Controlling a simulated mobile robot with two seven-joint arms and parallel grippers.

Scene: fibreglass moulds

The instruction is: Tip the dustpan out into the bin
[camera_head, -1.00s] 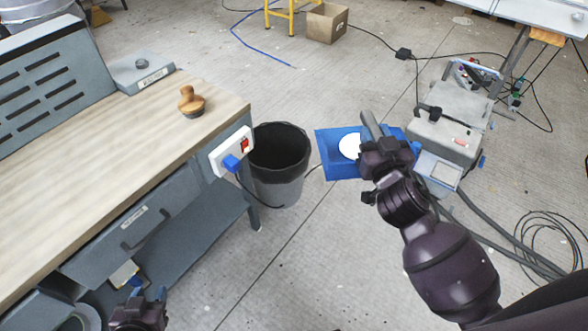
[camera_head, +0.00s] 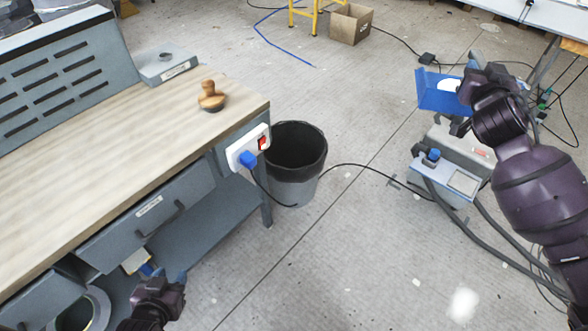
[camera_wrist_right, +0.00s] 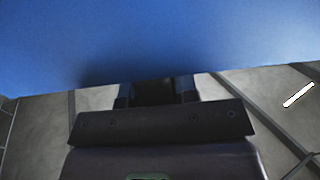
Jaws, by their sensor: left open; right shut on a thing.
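The blue dustpan (camera_head: 436,92) is held up at the upper right in the head view, with a white patch on it. My right gripper (camera_head: 474,84) is shut on it. In the right wrist view the dustpan's blue surface (camera_wrist_right: 160,40) fills the top, and the gripper (camera_wrist_right: 155,92) is at its near edge. The dark, open bin (camera_head: 297,160) stands on the floor beside the bench, well left of the dustpan and apart from it. My left gripper (camera_head: 165,283) is open and empty at the lower left, near the bench's lower shelf.
The workbench (camera_head: 130,145) has a wooden-knobbed stamp (camera_head: 211,97) and a socket box (camera_head: 248,147) at its corner. A grey machine (camera_head: 450,150) with hoses stands at right. A black cable (camera_head: 370,168) crosses the floor. Floor between bin and machine is otherwise clear.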

